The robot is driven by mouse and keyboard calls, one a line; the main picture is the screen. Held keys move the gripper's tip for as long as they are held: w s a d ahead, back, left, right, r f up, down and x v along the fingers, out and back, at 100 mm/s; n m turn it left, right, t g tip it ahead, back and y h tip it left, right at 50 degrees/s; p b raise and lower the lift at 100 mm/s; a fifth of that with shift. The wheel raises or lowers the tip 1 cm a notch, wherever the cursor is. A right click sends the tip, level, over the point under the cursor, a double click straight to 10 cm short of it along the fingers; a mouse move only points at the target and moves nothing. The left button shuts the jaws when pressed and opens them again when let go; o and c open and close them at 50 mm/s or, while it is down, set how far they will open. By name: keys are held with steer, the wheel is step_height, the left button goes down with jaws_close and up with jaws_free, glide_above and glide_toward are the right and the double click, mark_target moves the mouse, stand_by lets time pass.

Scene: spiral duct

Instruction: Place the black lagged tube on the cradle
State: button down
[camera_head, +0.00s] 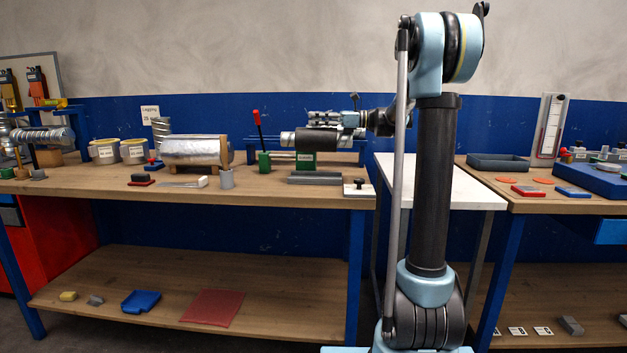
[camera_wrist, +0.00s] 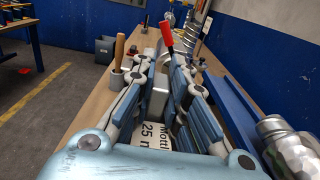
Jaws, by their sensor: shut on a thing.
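The black lagged tube (camera_head: 310,139) lies level, right at the green cradle (camera_head: 306,163) on the long bench, in the head view. I cannot tell whether its underside touches the cradle. My gripper (camera_head: 318,119) reaches in from the right, its fingers pointing left just at the tube's upper side. In the wrist view the fingers (camera_wrist: 166,85) lie either side of a narrow gap with grey surfaces and a white printed label (camera_wrist: 154,135). My gripper is shut on the tube, though the contact itself is hard to make out. The cradle is hidden in the wrist view.
A red-handled lever (camera_head: 258,128) stands left of the cradle. A foil-wrapped duct (camera_head: 196,150) and tins (camera_head: 104,150) stand farther left. A grey bar (camera_head: 315,178) lies in front of the cradle. A blue rail (camera_wrist: 236,112) and silver duct (camera_wrist: 288,148) are close on the wrist view's right.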

mark_target(348, 146)
steer(key=shift+a, duration=0.25)
steer(key=shift+f, duration=5)
steer(key=c, duration=1.6)
jaws_free()
steer(key=shift+d, duration=0.1)
steer(key=d, duration=1.1)
steer(key=shift+s+d, duration=0.3)
steer(key=shift+d, duration=0.1)
